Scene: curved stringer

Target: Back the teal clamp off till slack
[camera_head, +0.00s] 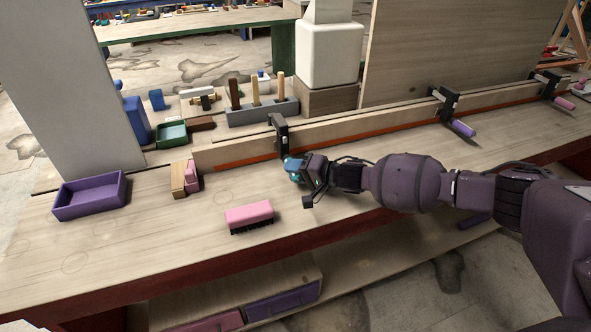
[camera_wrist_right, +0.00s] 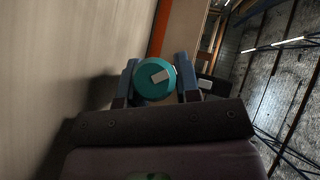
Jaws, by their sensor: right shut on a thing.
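The teal clamp handle (camera_head: 292,165) sits at the left end of the long wooden stringer (camera_head: 330,135), below the dark clamp frame (camera_head: 279,134). My right gripper (camera_head: 306,180) is shut on this handle. In the right wrist view the round teal handle end (camera_wrist_right: 150,84), with a pale mark on it, lies between both fingers of my right gripper (camera_wrist_right: 157,82). Two more clamps with purple (camera_head: 463,128) and pink (camera_head: 564,103) handles stand farther right along the stringer. Whether the teal clamp's pad touches the wood is hidden. My left gripper is not in view.
A pink brush (camera_head: 249,215) lies on the bench (camera_head: 140,240) in front. A purple tray (camera_head: 89,197) stands at the left, and small wood and pink blocks (camera_head: 179,178) lie near the stringer's end. A grey tool block (camera_head: 262,112) stands behind.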

